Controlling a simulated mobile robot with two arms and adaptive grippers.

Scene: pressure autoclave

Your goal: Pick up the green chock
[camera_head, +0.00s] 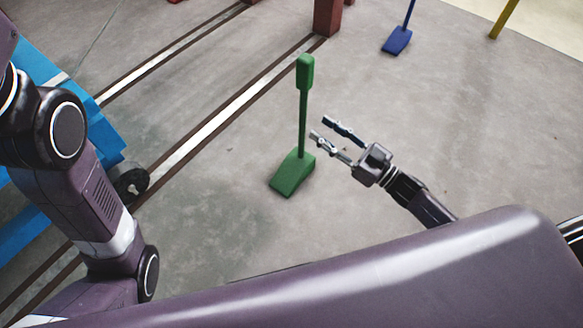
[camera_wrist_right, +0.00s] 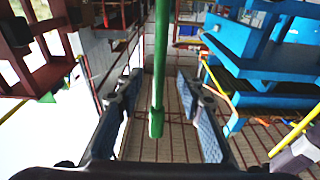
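The green chock (camera_head: 292,172) stands on the floor near the middle of the head view, its upright green post topped by a thicker grip. My right gripper (camera_head: 322,128) is just right of the post, open, with its fingers pointing toward it. In the right wrist view, the green post (camera_wrist_right: 160,62) appears between the spread fingers of my right gripper (camera_wrist_right: 161,95), with no visible contact. How far the post lies from the fingertips is hard to tell. My left arm shows at the left of the head view, but its gripper is out of frame.
A blue chock (camera_head: 397,40) and a yellow post (camera_head: 504,18) stand farther back. Floor rails (camera_head: 215,115) run diagonally left of the green chock. A blue structure with a dark wheel (camera_head: 130,182) is at the left.

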